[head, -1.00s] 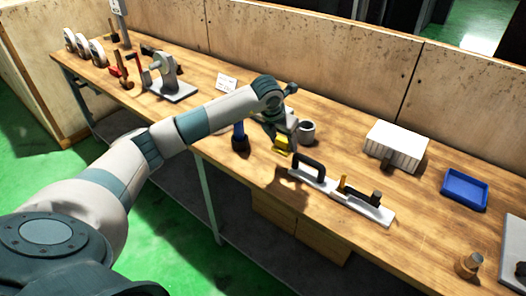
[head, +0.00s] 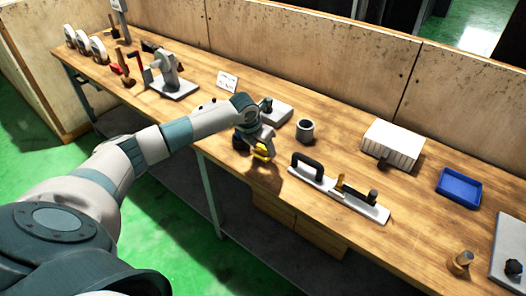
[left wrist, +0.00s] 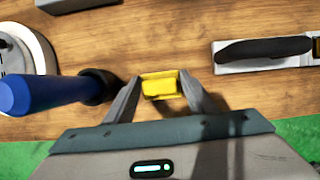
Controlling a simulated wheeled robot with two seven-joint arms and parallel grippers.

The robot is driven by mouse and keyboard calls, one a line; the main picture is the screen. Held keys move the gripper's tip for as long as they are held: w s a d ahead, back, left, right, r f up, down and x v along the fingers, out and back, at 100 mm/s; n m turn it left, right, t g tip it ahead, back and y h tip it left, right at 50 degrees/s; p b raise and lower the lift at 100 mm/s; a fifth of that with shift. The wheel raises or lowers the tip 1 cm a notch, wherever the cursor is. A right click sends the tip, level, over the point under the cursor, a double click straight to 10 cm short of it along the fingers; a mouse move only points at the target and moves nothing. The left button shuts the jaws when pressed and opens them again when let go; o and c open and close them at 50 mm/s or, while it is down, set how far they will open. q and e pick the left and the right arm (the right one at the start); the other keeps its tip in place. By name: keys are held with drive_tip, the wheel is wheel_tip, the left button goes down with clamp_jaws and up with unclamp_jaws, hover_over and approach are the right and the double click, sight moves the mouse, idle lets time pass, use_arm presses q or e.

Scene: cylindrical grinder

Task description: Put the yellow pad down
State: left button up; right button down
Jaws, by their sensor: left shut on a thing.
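The yellow pad (head: 263,153) is between the fingertips of my left gripper (head: 261,150), near the front edge of the wooden bench (head: 345,165). The left wrist view shows the yellow pad (left wrist: 160,85) pinched between the two grey fingers of the left gripper (left wrist: 160,88), with bench wood behind it. A dark shadow lies on the bench near the gripper; I cannot tell the exact height of the pad. My right gripper is not in view.
A blue-handled tool (left wrist: 45,94) stands close to the left of the gripper. A grey bar with black handle (head: 328,186) lies to the right. Behind are a grey cup (head: 305,131) and a grey block (head: 272,111). Farther right are a white ribbed box (head: 393,144) and a blue tray (head: 459,188).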

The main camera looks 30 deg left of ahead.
sight(262, 152)
use_arm(q)
drive_tip(key=shift+f+p, duration=0.5)
drive_tip(key=shift+f, duration=0.35)
drive_tip(key=shift+s+f, duration=0.1)
drive_tip(key=shift+f, duration=0.25)
drive_tip(key=o, duration=1)
drive_tip(key=shift+f, duration=0.2)
drive_tip(key=shift+s+r+b, duration=0.15)
drive_tip(key=shift+r+b, duration=0.25)
drive_tip(key=shift+r, duration=0.1)
drive_tip(key=b+v, duration=0.3)
drive_tip(key=v, duration=0.1)
drive_tip(key=shift+s+d+r, duration=0.1)
drive_tip(key=shift+s+r, duration=0.1)
drive_tip(key=shift+s, duration=0.1)
drive_tip(key=shift+b+v, duration=2)
drive_tip(key=shift+v, duration=3.9)
